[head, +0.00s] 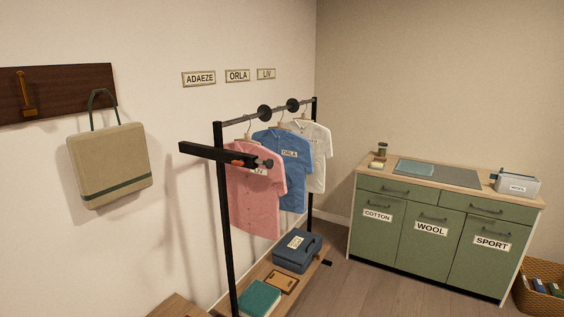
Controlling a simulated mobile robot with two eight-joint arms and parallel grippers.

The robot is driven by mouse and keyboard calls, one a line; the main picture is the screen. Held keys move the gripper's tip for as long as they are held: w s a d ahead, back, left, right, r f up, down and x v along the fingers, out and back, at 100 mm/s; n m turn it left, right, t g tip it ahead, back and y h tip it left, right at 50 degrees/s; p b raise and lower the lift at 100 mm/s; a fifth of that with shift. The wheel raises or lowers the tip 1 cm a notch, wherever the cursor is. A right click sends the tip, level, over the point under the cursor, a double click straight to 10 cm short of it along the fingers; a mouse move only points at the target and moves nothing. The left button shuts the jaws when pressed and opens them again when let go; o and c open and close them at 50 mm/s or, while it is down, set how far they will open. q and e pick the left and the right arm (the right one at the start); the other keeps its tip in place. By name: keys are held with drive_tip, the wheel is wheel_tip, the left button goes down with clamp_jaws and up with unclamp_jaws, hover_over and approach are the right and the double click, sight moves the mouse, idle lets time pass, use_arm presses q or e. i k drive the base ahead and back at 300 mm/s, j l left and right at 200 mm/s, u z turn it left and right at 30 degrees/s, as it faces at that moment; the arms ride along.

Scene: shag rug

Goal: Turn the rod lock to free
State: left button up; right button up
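A black bar (215,153) juts out across the near post of the garment rack (224,220). Near the bar's right end is a small orange-red piece (237,162), with a dark round knob (268,163) at its tip. These may be the rod lock, but they are too small to tell its setting; no lock markings are readable. The rack's top rail (240,120) carries two dark round discs, one of them a disc (264,112) near its middle. Neither of my grippers is in view.
A pink shirt (255,205), a blue shirt (283,170) and a white shirt (317,150) hang on the rack. A dark blue box (296,252) stands on its lower shelf. A bag (108,165) hangs at left. A green cabinet (425,265) stands right; floor between is clear.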

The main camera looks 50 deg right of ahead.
sight(241, 163)
drive_tip(key=z, duration=1.35)
drive_tip(key=i+u, duration=0.4)
drive_tip(key=i, duration=0.15)
